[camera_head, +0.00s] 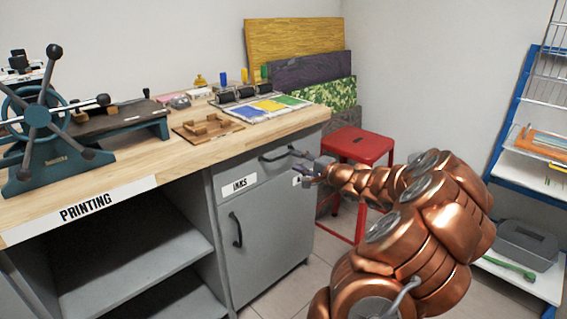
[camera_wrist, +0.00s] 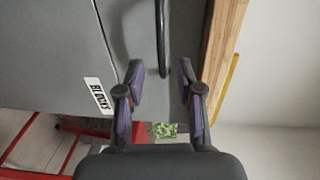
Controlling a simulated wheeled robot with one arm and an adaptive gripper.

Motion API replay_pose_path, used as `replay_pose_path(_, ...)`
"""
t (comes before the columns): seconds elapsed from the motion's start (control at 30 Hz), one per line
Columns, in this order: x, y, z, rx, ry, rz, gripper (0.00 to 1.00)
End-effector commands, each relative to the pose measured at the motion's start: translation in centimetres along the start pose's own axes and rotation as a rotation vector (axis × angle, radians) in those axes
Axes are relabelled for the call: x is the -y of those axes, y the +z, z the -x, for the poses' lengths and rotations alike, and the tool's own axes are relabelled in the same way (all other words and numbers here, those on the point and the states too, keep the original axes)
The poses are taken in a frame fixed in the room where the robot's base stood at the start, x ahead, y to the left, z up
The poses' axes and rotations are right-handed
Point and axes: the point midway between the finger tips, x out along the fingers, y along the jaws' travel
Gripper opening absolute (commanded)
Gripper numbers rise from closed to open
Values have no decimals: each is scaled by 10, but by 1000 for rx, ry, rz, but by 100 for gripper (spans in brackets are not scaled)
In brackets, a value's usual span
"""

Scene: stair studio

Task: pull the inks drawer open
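The inks drawer (camera_head: 265,172) is the grey upper front under the bench top, with a white INKS label (camera_head: 239,184). It looks shut, flush with the cabinet. Its dark bar handle (camera_head: 284,154) runs along the front; it also shows in the wrist view (camera_wrist: 161,35). My gripper (camera_head: 305,164) is at the right end of the handle in the head view. In the wrist view my gripper (camera_wrist: 160,74) is open, its two fingers apart, with the near end of the handle between the fingertips in the picture. I cannot tell whether the fingers touch it.
A cabinet door with a dark handle (camera_head: 236,230) is below the drawer. The wooden bench top (camera_head: 180,150) overhangs above. A red stool (camera_head: 358,145) stands behind my arm. A second white label (camera_wrist: 99,95) is near the cabinet's right end. Floor in front is clear.

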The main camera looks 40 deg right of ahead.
Motion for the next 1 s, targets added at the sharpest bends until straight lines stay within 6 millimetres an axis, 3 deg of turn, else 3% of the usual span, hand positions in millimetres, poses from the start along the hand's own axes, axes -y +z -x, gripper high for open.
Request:
replay_pose_path(0.3,-1,2,-46,6,2,3,36)
replay_pose_path(0.5,0,3,-66,6,2,2,36)
replay_pose_path(0.87,1,3,-72,6,0,2,36)
replay_pose_path(1.0,1,3,-72,6,0,2,25)
